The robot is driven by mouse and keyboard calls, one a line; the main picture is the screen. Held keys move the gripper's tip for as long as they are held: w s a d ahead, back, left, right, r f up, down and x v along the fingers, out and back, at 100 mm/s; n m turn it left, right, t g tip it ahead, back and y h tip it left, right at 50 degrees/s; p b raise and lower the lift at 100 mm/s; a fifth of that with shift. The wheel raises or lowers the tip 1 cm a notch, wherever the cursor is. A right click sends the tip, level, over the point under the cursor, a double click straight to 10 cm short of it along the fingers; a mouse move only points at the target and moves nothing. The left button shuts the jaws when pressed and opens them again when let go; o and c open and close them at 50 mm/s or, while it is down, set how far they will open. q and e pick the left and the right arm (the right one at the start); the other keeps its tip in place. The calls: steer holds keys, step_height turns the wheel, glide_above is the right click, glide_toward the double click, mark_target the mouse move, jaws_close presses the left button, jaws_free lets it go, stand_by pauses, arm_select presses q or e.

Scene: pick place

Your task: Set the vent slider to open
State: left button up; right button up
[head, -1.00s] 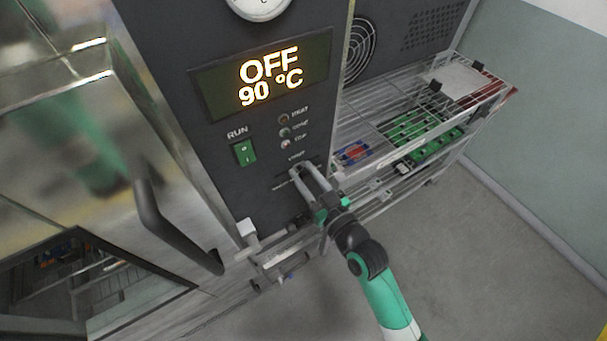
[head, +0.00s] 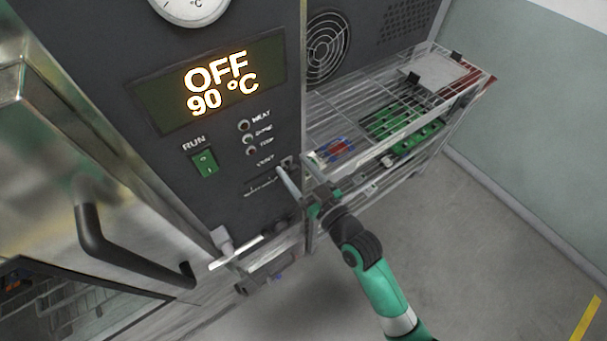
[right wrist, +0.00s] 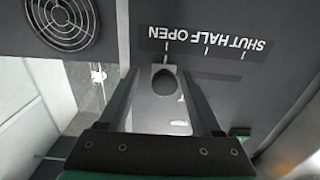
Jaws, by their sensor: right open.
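The vent slider's dark knob (right wrist: 167,84) shows in the right wrist view, beside an upside-down scale (right wrist: 207,45) marked SHUT, HALF and OPEN. The knob lines up with the tick at the picture's left end, the OPEN end. In the head view the scale (head: 262,185) sits low on the dark control panel, with the knob near its right end, partly hidden. My right gripper (head: 291,165) is open, its fingers on either side of the knob with gaps to it in the right wrist view (right wrist: 160,76). My left gripper is not in view.
Above the slider are indicator lamps (head: 248,139), a green RUN switch (head: 205,163) and a display (head: 212,84) reading OFF, 90 °C. A wire rack (head: 378,95) with boards stands close at the right. A door handle (head: 92,232) is at the left; floor is clear at lower right.

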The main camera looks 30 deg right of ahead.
steer(key=s+d, duration=0.1)
steer(key=s, duration=1)
steer(key=shift+s+d, duration=0.15)
steer(key=shift+d, duration=0.15)
